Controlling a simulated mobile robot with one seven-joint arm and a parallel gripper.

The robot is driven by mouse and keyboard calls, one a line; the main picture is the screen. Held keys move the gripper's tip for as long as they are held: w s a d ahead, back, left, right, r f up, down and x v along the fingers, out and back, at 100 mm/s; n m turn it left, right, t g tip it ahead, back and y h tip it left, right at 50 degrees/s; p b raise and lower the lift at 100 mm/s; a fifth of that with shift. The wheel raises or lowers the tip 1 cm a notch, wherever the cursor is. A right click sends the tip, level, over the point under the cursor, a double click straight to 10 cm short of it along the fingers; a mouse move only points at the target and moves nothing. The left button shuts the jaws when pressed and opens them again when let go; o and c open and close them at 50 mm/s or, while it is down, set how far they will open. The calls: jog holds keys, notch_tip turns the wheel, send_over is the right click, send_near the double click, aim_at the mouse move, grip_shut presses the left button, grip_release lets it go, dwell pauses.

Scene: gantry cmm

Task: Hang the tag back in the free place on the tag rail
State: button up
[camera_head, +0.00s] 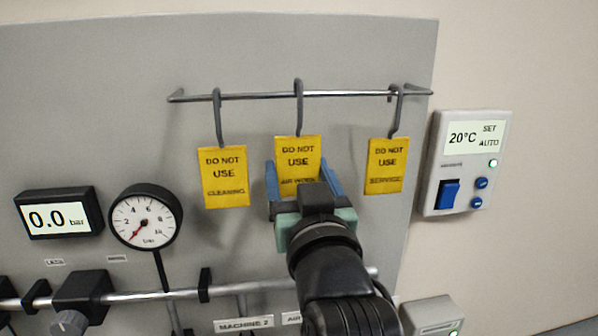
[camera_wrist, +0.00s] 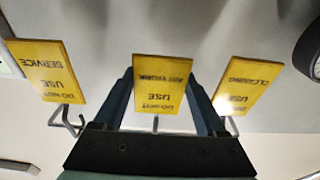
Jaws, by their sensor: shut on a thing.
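A yellow tag (camera_head: 299,153) reading "DO NOT USE", with "AIR WORK" in the wrist view (camera_wrist: 161,84), is between the blue fingers of my gripper (camera_head: 300,172). My gripper is shut on this tag's sides. Its grey hook rises to the middle of the tag rail (camera_head: 345,93), and the hook's top shows above the bar. I cannot tell whether the hook bears on the rail. The "CLEANING" tag (camera_head: 224,176) hangs to the left and the "SERVICE" tag (camera_head: 385,166) to the right. My gripper partly covers the held tag's lower part.
A grey panel (camera_head: 80,90) stands behind the rail. A pressure gauge (camera_head: 145,216) and a digital display (camera_head: 58,213) are at the left. A thermostat box (camera_head: 465,163) is at the right. A pipe (camera_head: 150,294) runs below. Gaps separate the held tag from both neighbours.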

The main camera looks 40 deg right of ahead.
jog(key=shift+f, duration=0.2)
jog(key=o, duration=1)
jog(key=shift+f, duration=0.1)
